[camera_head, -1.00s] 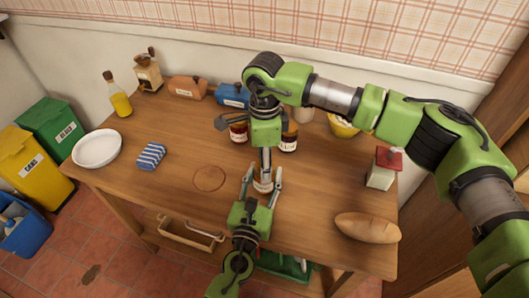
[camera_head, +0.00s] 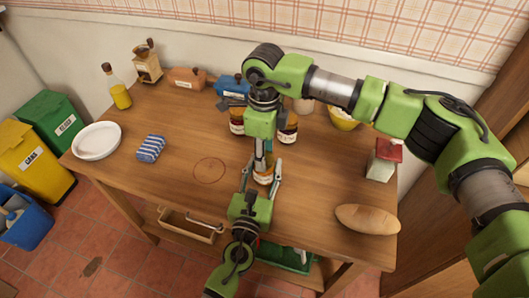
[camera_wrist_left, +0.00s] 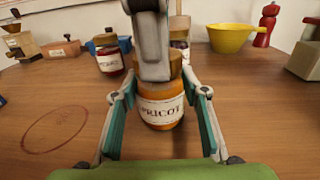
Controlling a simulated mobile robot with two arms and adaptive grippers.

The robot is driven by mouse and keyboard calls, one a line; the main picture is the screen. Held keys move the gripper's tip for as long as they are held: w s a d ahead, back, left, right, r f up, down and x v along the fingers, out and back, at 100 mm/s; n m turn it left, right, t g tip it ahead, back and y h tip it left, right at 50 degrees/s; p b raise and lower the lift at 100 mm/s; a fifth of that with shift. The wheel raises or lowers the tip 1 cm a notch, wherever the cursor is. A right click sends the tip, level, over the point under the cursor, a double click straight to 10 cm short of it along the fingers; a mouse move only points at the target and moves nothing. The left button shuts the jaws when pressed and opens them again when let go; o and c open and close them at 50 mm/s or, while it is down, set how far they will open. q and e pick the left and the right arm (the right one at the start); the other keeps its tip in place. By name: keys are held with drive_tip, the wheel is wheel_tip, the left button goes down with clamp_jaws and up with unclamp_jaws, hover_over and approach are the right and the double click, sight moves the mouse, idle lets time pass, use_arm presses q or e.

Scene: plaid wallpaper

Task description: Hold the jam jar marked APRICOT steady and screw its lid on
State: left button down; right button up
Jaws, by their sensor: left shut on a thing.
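The apricot jar (camera_head: 263,178) stands upright on the wooden table near its front edge. In the left wrist view its orange body and white label (camera_wrist_left: 158,111), reading "PRICOT" in part, face me. My left gripper (camera_head: 262,167) comes in from the front, its two teal-padded fingers shut on the jar from both sides; they also show in the left wrist view (camera_wrist_left: 160,105). My right gripper (camera_head: 263,158) points straight down over the jar's top. Its grey fingers hide most of the lid area, so I cannot tell whether they grip the lid.
Other jars (camera_head: 288,130) (camera_wrist_left: 108,58) stand behind the right gripper. A yellow bowl (camera_head: 343,119), a red-topped box (camera_head: 382,163) and bread (camera_head: 367,219) are to the right. A white plate (camera_head: 97,141) and a striped cloth (camera_head: 151,148) are left. A circle marks clear table (camera_head: 209,171).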

drive_tip(key=shift+m, duration=0.3)
drive_tip(key=o, duration=1.2)
drive_tip(key=shift+o, duration=0.2)
drive_tip(key=shift+r, duration=2.3)
drive_tip(key=shift+c, duration=0.3)
wheel_tip(320, 180, up, 4)
drive_tip(key=n, duration=0.5)
drive_tip(key=shift+f, duration=0.25)
